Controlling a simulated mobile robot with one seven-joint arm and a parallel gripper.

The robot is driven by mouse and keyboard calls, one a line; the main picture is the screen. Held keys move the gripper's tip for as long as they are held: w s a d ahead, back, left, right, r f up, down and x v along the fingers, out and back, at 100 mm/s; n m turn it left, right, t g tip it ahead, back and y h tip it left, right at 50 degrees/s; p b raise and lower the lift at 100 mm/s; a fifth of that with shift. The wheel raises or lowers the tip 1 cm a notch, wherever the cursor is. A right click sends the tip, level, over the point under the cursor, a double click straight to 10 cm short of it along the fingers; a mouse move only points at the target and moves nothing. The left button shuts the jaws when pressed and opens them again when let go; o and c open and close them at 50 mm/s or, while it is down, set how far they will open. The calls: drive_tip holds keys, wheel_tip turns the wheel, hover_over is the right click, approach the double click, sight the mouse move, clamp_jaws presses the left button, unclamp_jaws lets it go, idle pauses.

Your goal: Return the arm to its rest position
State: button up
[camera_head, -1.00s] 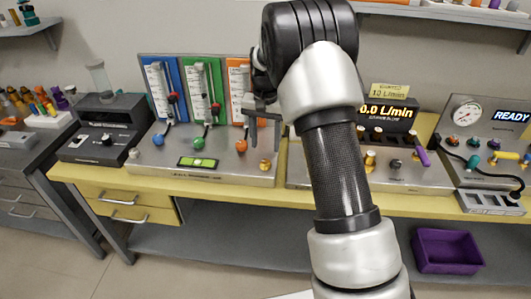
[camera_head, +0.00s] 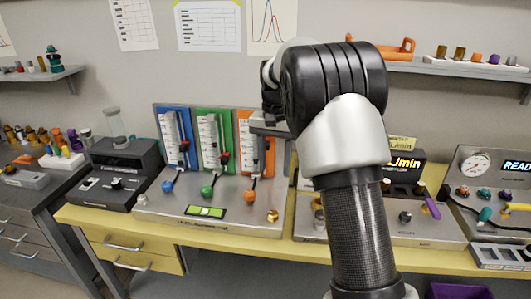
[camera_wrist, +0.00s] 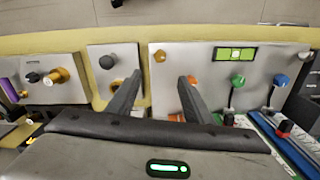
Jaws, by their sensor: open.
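My arm reaches up through the right middle of the head view, bent at a black joint. My gripper (camera_head: 270,150) shows partly behind it, in front of the orange flow panel. In the wrist view my gripper (camera_wrist: 160,80) has its two dark fingers spread apart with nothing between them. The fingers point toward the metal instrument plates on the yellow bench, above them and apart from them as far as I can tell. The arm hides part of the bench and the flow display.
The yellow bench (camera_head: 100,218) carries the blue, green and orange flow panels (camera_head: 212,145) with coloured knobs. A dark device with a clear tube (camera_head: 120,165) stands left. A pressure gauge (camera_head: 476,163) is right. Wall shelves (camera_head: 440,68) hold small parts. A purple bin (camera_head: 460,291) is below.

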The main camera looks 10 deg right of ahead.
drive_tip(key=s+r+n+t+p, duration=0.2)
drive_tip(key=s+r+t+p, duration=0.15)
drive_tip(key=s+r, duration=1.1)
drive_tip(key=s+r+n+t+p, duration=0.1)
drive_tip(key=s+p, duration=0.1)
drive_tip(key=s, duration=0.7)
drive_tip(key=s+r+n+t+p, duration=0.1)
drive_tip(key=s+n+p, duration=0.1)
drive_tip(key=s, duration=0.7)
drive_tip(key=shift+s+d+r+n, duration=0.2)
drive_tip(key=shift+r+n, duration=0.1)
drive_tip(key=shift+r, duration=0.1)
